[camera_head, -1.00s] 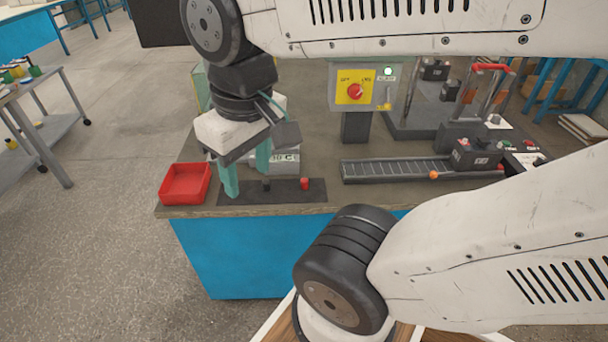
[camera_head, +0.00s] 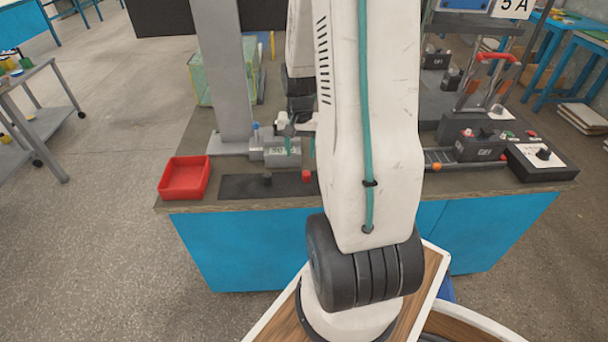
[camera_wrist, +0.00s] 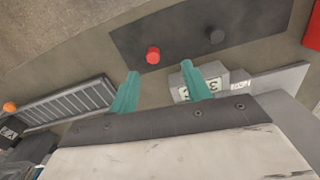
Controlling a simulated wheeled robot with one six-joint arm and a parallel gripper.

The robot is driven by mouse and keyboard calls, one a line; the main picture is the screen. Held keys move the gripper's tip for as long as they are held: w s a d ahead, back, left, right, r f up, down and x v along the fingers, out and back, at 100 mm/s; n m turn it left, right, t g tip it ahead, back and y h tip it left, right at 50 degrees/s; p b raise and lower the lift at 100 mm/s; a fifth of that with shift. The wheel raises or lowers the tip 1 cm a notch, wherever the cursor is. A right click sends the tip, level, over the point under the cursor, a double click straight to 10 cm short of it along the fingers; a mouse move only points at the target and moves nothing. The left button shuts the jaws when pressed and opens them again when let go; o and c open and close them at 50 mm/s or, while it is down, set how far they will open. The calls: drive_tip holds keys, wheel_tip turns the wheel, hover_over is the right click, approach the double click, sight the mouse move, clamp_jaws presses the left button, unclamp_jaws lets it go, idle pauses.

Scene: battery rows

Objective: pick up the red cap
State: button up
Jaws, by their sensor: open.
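The red cap (camera_head: 306,176) stands on the dark mat (camera_head: 236,188) near the bench's front edge, partly hidden by my arm in the head view. In the wrist view the red cap (camera_wrist: 153,55) lies beyond my two teal fingertips, between their lines and nearer the left one. My gripper (camera_wrist: 165,82) is open and empty, apart from the cap. A black cap (camera_wrist: 216,36) stands on the same mat to the right of the red one; it also shows in the head view (camera_head: 267,179).
A red tray (camera_head: 185,178) sits at the bench's left front corner. A grey labelled block (camera_head: 281,152) stands behind the mat. In the wrist view a ribbed rail (camera_wrist: 67,104) with an orange knob (camera_wrist: 10,106) lies at left. A grey post (camera_head: 222,80) rises behind.

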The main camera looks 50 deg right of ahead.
sight(306, 173)
drive_tip(key=shift+m, duration=0.3)
drive_tip(key=f, duration=0.3)
drive_tip(key=d+f, duration=0.1)
drive_tip(key=f, duration=0.2)
drive_tip(key=d+f, duration=0.1)
drive_tip(key=f, duration=0.2)
drive_tip(key=shift+s+d+f, duration=0.15)
drive_tip(key=shift+s+f, duration=0.1)
drive_tip(key=shift+f, duration=0.05)
clamp_jaws()
drive_tip(key=shift+r, duration=0.15)
